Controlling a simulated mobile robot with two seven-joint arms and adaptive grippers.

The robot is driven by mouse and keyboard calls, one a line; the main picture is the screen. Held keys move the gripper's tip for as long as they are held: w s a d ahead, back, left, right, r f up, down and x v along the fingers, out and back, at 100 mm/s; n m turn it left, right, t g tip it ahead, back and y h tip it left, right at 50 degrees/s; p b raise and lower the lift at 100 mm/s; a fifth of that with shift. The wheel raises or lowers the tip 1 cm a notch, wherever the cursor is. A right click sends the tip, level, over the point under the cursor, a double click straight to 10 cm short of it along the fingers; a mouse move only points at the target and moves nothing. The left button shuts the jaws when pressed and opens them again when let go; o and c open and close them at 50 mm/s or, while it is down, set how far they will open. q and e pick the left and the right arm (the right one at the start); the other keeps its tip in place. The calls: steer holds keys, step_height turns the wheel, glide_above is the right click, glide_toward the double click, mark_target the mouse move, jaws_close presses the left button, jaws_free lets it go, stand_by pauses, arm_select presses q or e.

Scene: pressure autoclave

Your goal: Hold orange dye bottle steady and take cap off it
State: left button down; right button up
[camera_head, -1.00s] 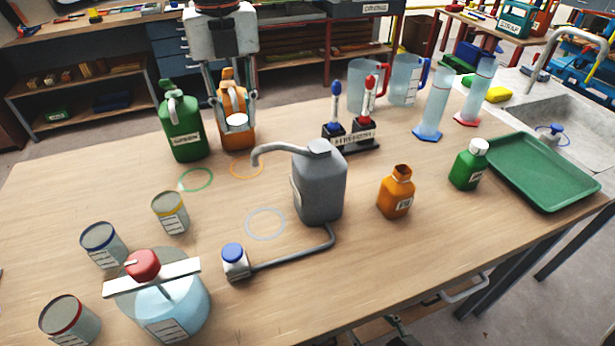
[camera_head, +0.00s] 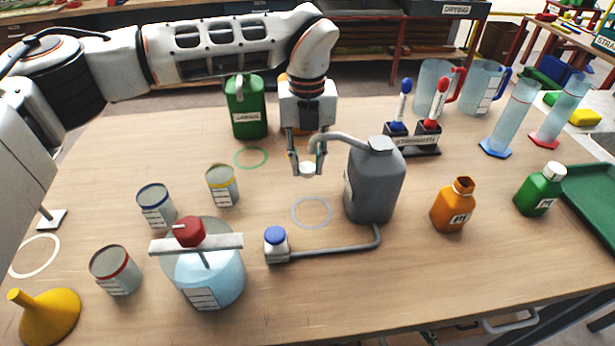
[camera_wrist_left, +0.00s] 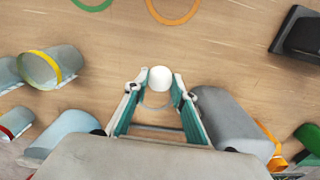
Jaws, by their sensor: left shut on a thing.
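The small orange bottle (camera_head: 452,207) stands upright on the table, right of the grey jug, with its neck open and no cap on it. My left gripper (camera_head: 307,168) is shut on a white cap (camera_head: 306,169) and holds it left of the grey jug, apart from the bottle. In the left wrist view the cap (camera_wrist_left: 160,78) sits between the fingertips (camera_wrist_left: 160,84). My right gripper is not in view.
The grey jug (camera_head: 376,182) with its curved spout stands between my left gripper and the orange bottle. A green bottle (camera_head: 540,190) with a white cap is at right. A marker stand (camera_head: 415,143) is behind.

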mark_target(307, 168)
arm_select(q)
steer(key=shift+f, duration=2.3)
steer(key=shift+f, duration=0.2)
steer(key=c, duration=1.7)
jaws_free()
steer(key=shift+r, duration=0.1)
